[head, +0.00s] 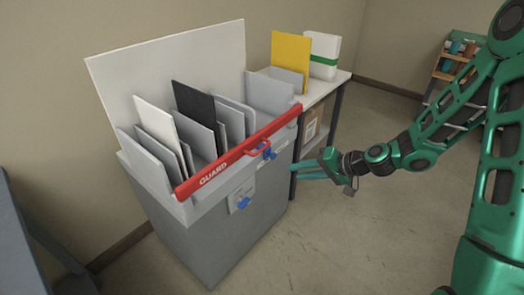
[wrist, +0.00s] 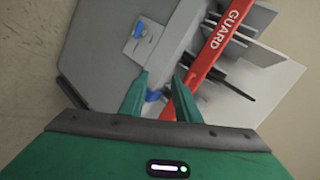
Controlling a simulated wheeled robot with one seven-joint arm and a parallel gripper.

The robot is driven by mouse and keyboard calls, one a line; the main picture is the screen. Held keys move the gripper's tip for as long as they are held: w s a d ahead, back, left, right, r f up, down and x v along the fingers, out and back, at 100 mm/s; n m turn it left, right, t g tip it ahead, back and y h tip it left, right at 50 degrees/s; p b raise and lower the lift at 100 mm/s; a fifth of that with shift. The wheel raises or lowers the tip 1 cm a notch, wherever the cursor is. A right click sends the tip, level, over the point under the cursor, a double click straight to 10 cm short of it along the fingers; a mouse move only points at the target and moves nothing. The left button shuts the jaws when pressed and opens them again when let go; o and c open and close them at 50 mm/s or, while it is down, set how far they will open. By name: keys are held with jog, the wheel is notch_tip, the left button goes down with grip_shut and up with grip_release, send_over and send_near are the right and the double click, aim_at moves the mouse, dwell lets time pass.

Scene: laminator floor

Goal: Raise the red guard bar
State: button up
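The red guard bar (head: 235,155), lettered GUARD, lies across the top front edge of the grey cabinet (head: 240,235). A small red handle (head: 257,147) stands out near its right part. The bar also crosses the wrist view (wrist: 218,48) diagonally, to the right of the fingers. My gripper (head: 296,171) is at the cabinet's right front side, lower than the bar. In the wrist view my gripper (wrist: 161,80) has its fingers apart and nothing visibly held. A blue knob (wrist: 153,95) shows between the fingers, apparently beyond them. Whether anything touches is unclear.
Blue knobs sit on the cabinet front, one below the handle (head: 268,153) and one on a plate (head: 243,203). Upright panels, including a black one (head: 196,103), stand behind the bar. A white side table (head: 335,82) stands right of the cabinet. The floor in front is clear.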

aim_at(262, 149)
jog(key=w+a+m+t, duration=0.1)
jog(key=w+a, duration=0.3)
jog(key=w+a+f+m+t+y, duration=0.1)
jog(key=w+a+m+t, duration=0.1)
jog(key=w+a, duration=0.2)
jog(key=w+a+m+t+y, duration=0.1)
jog(key=w+a+m, duration=0.1)
jog(key=w+a, duration=0.2)
jog(key=shift+w+a+f, duration=0.15)
jog(key=shift+w+a, duration=0.15)
jog(key=shift+a, duration=0.25)
grip_shut()
